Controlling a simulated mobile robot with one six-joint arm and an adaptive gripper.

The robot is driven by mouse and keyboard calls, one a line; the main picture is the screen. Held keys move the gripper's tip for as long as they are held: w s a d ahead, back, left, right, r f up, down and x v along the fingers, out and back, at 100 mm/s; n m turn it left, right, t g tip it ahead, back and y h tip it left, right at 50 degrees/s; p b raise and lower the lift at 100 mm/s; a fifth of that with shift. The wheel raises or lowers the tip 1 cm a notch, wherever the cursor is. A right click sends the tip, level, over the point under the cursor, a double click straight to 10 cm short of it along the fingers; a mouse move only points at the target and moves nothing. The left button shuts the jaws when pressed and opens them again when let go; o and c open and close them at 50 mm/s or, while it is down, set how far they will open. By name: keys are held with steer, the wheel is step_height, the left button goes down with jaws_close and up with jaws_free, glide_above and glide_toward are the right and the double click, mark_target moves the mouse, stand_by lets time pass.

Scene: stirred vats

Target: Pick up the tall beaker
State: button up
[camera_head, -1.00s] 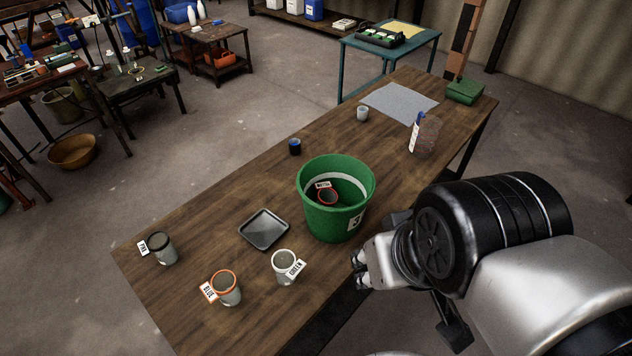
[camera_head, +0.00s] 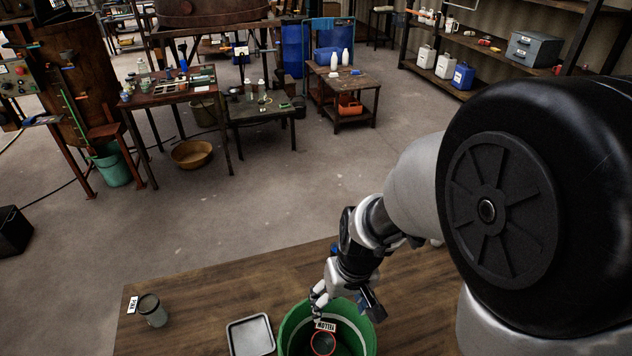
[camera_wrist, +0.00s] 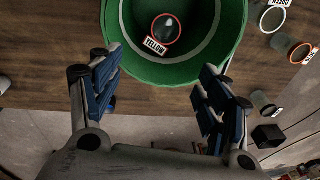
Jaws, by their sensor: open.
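I cannot tell which vessel is the tall beaker. A beaker with a red rim and a YELLOW tag (camera_head: 323,343) stands inside the green bucket (camera_head: 287,335). The wrist view shows this beaker (camera_wrist: 167,30) from above, in the bucket (camera_wrist: 233,22). A grey beaker tagged PINK (camera_head: 152,312) stands on the table at left. My gripper (camera_head: 345,302) is above the bucket's far rim.
The wrist view shows a white-rimmed cup (camera_wrist: 272,19) and an orange-rimmed cup (camera_wrist: 301,53) at right. Benches (camera_head: 170,92) with small items stand beyond open floor.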

steer(key=g+p, duration=0.1)
glide_above(322, 352)
steer(key=s+d, duration=0.1)
step_height(322, 352, down, 6)
steer(key=f+b, duration=0.2)
steer(key=f, duration=0.4)
steer(key=f+b, duration=0.3)
steer(key=f, duration=0.3)
steer(key=s+a+f+b, duration=0.1)
steer(key=f+b, duration=0.2)
steer(key=f, duration=0.4)
steer(key=shift+r, duration=0.1)
steer(key=c, duration=1.2)
steer(key=shift+c, duration=0.2)
steer(key=shift+r, duration=0.1)
